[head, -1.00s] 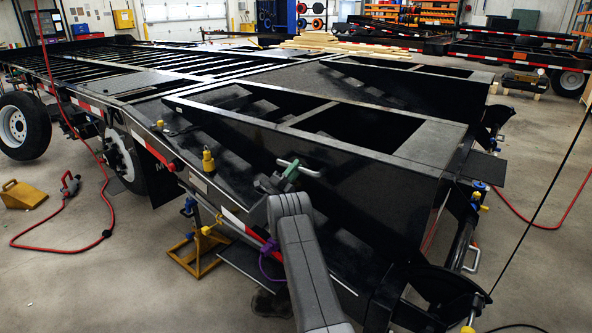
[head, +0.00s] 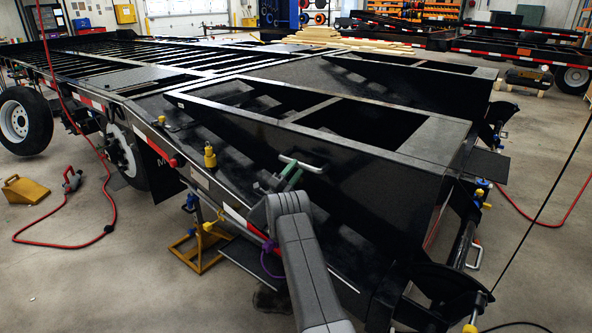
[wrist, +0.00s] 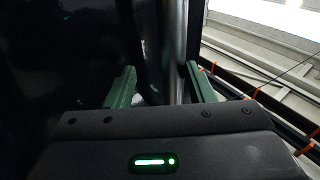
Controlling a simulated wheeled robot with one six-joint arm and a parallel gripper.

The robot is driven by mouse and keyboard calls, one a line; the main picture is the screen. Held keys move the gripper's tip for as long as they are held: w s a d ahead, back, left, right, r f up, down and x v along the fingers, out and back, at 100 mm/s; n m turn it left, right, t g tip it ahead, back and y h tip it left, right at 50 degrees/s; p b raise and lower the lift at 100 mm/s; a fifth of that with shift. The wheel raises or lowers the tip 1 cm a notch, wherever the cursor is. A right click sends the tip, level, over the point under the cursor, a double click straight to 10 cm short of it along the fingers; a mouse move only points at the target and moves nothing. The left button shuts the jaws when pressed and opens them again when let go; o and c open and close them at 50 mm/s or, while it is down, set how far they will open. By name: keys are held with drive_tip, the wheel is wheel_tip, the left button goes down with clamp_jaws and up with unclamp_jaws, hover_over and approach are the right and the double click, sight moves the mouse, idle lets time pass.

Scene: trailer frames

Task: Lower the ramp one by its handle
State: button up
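The near black ramp (head: 440,142), which I take to be ramp one, stands raised on the trailer. A pale bar handle (head: 312,168) shows at its near side, just above my gripper (head: 291,179) in the head view. In the wrist view my gripper's green fingers (wrist: 160,85) are spread apart. A shiny metal bar (wrist: 173,40) runs upright between them, nearer the right finger, with a gap at the left finger. I cannot tell whether the bar touches the right finger or how deep it sits between them.
A second black ramp (head: 410,88) stands behind. A yellow stand (head: 200,250) and a red hose (head: 75,246) are on the floor at left. A yellow wheel chock (head: 25,190) lies near the trailer wheel (head: 22,122). A thin dark cable (head: 545,205) crosses at right.

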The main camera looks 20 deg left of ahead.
drive_tip(key=v, duration=1.3)
drive_tip(key=shift+w, duration=0.1)
drive_tip(key=s+a, duration=0.3)
drive_tip(key=s, duration=1)
drive_tip(key=shift+s+a, duration=0.25)
drive_tip(key=shift+a, duration=0.15)
drive_tip(key=w+d, duration=0.3)
drive_tip(key=w, duration=0.8)
